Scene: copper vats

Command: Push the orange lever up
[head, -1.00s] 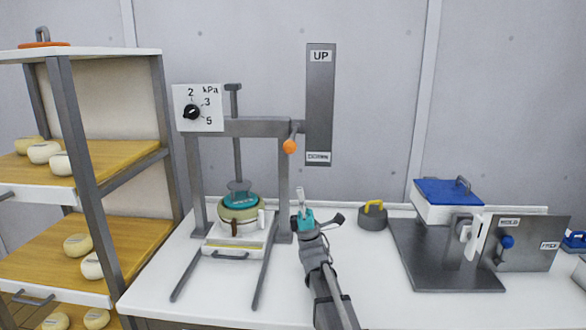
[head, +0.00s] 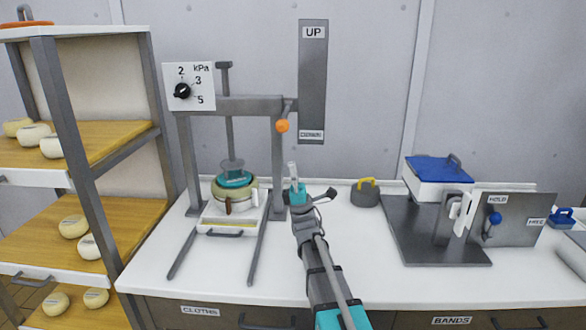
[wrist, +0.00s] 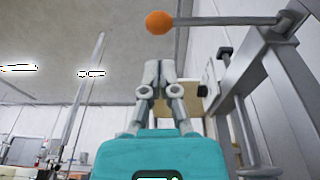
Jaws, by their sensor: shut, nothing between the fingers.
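The orange lever is a rod with an orange ball knob (head: 282,126) on the right side of the grey press frame (head: 236,105). It sits near the lower label of the upright plate (head: 313,80), whose top label reads UP. The lower label is too small to read surely. My gripper (head: 292,166) is shut and empty, pointing up, below and slightly right of the knob in the head view. In the wrist view the knob (wrist: 159,22) shows above the closed fingertips (wrist: 160,66), with a visible gap. The rod runs right from the knob to the frame.
A kPa dial (head: 182,91) is on the press's left. A pot with a teal lid (head: 233,179) stands under the plunger. A weight with a yellow handle (head: 366,193) and a blue-lidded box (head: 438,170) are to the right. Cheese shelves (head: 90,135) stand at left.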

